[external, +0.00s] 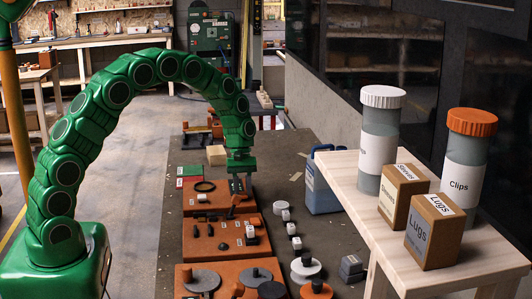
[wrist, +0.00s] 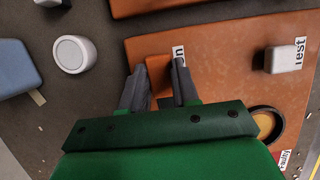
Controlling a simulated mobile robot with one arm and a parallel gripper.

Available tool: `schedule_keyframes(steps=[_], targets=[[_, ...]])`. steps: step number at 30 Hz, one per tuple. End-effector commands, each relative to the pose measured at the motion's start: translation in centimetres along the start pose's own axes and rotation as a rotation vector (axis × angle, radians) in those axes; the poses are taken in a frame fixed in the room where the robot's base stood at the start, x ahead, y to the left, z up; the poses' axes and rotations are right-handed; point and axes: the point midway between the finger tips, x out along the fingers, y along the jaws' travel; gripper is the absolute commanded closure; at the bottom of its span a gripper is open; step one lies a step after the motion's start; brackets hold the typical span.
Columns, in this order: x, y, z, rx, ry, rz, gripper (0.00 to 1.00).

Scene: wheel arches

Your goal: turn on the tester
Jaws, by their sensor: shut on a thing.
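The tester appears to be the orange panel (wrist: 220,70) below my gripper; it also shows in the external view (external: 205,206). Its labels include "Test" (wrist: 299,52) and a partly hidden one ending in "n" (wrist: 180,52). My gripper (wrist: 160,78) points down at the panel near its edge; in the external view it is at the far end of the row of panels (external: 240,190). Its fingers are closed on a small orange piece (wrist: 158,68), apparently the switch beside the "n" label. The fingers partly hide this piece, so its on or off position cannot be told.
A pale block (wrist: 283,60) and a dark ring (wrist: 268,122) sit on the panel. More orange panels with parts stand nearer (external: 226,238). A blue container (external: 322,190) is to the right, and a wooden bench (external: 345,185) with jars and boxes stands farther right.

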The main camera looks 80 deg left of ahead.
Motion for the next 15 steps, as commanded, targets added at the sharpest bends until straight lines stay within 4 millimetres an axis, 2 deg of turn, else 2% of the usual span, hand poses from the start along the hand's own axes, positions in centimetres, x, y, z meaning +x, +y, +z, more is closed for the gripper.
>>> schedule_keyframes(steps=[15], targets=[[0.55, -0.09, 0.95, 0.002, 0.332, -0.003, 1.00]])
